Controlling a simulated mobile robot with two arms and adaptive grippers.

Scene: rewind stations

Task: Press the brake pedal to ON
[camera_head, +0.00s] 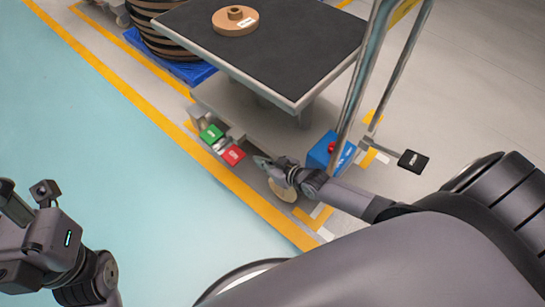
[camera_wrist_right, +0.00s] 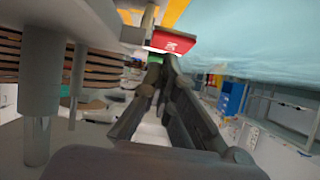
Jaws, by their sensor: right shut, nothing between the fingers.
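A red pedal (camera_head: 233,155) and a green pedal (camera_head: 211,134), both with small white labels, sit side by side at the low front edge of the cart (camera_head: 270,75). The labels are too small to read. My right gripper (camera_head: 258,161) is shut and empty, low beside the cart, with its tips just right of the red pedal. In the right wrist view the red pedal (camera_wrist_right: 172,42) lies just beyond the closed fingertips (camera_wrist_right: 166,60); I cannot tell whether they touch. My left gripper (camera_head: 27,190) is at the left edge, its fingers apart, far from the pedals.
A black pedal (camera_head: 413,161) on a bar and a blue box (camera_head: 330,151) with a red button are at the right. A cardboard-coloured reel (camera_head: 235,20) lies on the cart top. Metal posts (camera_head: 362,75) rise nearby. The blue-green floor (camera_head: 80,130) left of the yellow line is clear.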

